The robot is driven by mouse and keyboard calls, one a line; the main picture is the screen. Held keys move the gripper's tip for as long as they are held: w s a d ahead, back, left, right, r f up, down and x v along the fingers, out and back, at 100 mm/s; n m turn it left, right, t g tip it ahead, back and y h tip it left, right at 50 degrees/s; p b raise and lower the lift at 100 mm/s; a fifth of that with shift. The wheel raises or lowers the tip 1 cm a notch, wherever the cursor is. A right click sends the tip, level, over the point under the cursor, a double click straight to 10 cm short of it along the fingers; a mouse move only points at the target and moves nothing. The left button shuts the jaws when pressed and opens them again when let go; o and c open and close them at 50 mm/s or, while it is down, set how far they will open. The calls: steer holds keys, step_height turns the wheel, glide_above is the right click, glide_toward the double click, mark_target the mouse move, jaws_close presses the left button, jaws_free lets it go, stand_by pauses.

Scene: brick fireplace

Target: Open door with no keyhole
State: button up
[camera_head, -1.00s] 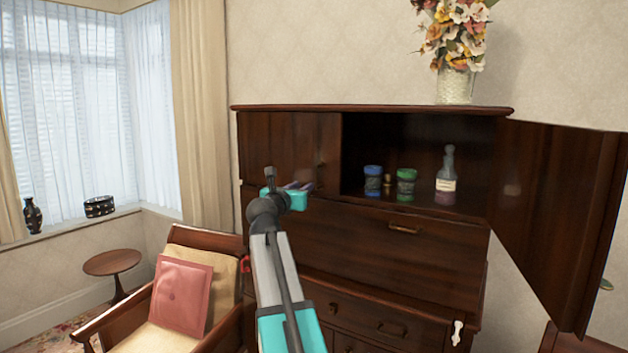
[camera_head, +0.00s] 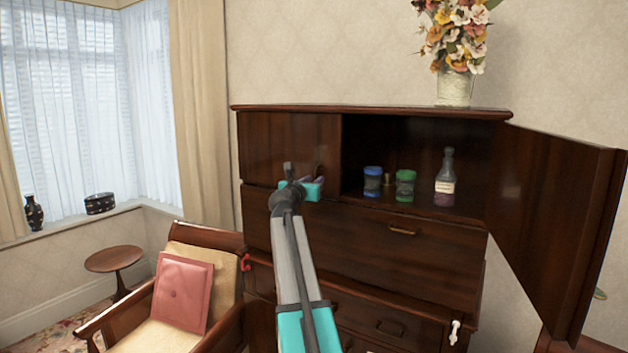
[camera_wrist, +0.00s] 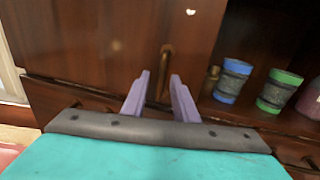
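The dark wooden cabinet (camera_head: 380,106) has an upper left door (camera_head: 285,145) that is shut; it fills the left of the wrist view (camera_wrist: 95,40). A slim vertical handle (camera_wrist: 166,60) is near this door's right edge. I see no keyhole on the part of the door in view. The upper right door (camera_head: 555,215) stands wide open. My gripper (camera_head: 316,182) is in front of the left door's lower right corner. In the wrist view its two purple fingers (camera_wrist: 159,85) are apart and empty, with the handle just beyond and between their tips. I cannot tell if they touch it.
The open compartment holds a blue-lidded jar (camera_head: 372,181), a green-lidded jar (camera_head: 405,186) and a bottle (camera_head: 446,172). A flower vase (camera_head: 455,88) stands on top. An armchair (camera_head: 215,238) with a pink cushion (camera_head: 182,292) is at lower left, beside a round table (camera_head: 113,259).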

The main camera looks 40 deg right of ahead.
steer(key=shift+w+d, duration=0.15)
steer(key=shift+d, duration=0.2)
jaws_close()
stand_by(1.3)
